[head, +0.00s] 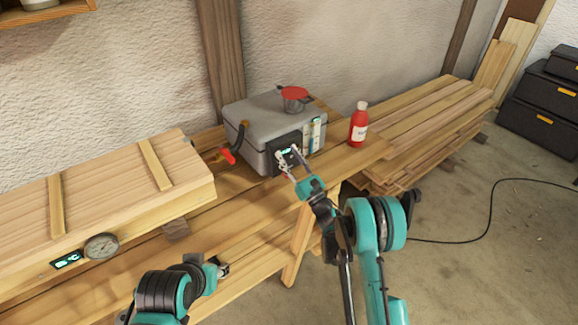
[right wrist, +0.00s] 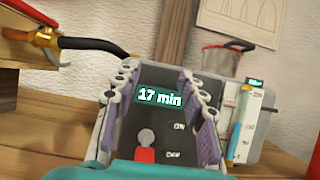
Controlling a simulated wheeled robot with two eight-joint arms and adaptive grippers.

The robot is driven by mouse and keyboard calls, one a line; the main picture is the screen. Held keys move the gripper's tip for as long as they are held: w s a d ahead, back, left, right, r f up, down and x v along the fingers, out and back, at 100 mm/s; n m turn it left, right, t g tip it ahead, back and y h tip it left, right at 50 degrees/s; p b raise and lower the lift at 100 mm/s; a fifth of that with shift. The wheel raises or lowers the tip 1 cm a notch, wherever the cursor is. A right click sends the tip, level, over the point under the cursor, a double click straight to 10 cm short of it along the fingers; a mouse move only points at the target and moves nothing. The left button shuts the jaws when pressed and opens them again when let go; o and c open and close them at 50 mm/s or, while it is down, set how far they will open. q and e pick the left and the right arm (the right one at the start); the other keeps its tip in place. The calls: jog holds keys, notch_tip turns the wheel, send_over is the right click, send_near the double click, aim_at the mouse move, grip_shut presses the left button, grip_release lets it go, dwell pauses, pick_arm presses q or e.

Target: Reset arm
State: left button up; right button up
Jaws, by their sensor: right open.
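My right gripper (head: 287,154) is open and empty at the front of a grey steam box (head: 250,126) on the bench. In the right wrist view its two purple-padded fingers (right wrist: 160,84) stand apart on either side of a dark control panel (right wrist: 165,125). The panel display (right wrist: 160,98) reads 17 min. A red switch or lever with a round grey knob (right wrist: 145,150) shows low on the panel between the fingers. I cannot tell whether the fingers touch the panel. My left gripper (head: 221,268) is low at the bottom of the head view, mostly hidden by its arm.
A long wooden box (head: 110,195) with a dial gauge (head: 102,246) lies at left. A hose with a red-handled fitting (head: 228,155) is beside the grey box. A red bottle (head: 358,125) stands to its right. Stacked boards (head: 430,115) lie farther right; open floor lies in front.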

jog(key=shift+r, duration=0.25)
jog(key=w+d+r+m+t+h, duration=0.2)
jog(key=d+r+m+h, duration=0.6)
jog(key=m, duration=0.4)
jog(key=s+d+r+m+g+h, duration=0.4)
jog(key=s+d+m+h, duration=0.3)
jog(key=m, duration=0.6)
jog(key=s+f+m+g, duration=0.3)
jog(key=s+m, duration=0.3)
jog(key=s, duration=0.5)
jog(key=s+d+f+m+g, duration=0.1)
jog(key=s+f+m+g, duration=0.2)
jog(key=s, duration=0.9)
jog(key=s+d+f+m+g+y, duration=0.1)
jog(key=s+f+m+g, duration=0.2)
jog(key=s+f+m, duration=0.4)
jog(key=s+m, duration=0.2)
jog(key=s, duration=0.2)
jog(key=shift+s+d+g, duration=0.2)
jog(key=shift+g, duration=0.2)
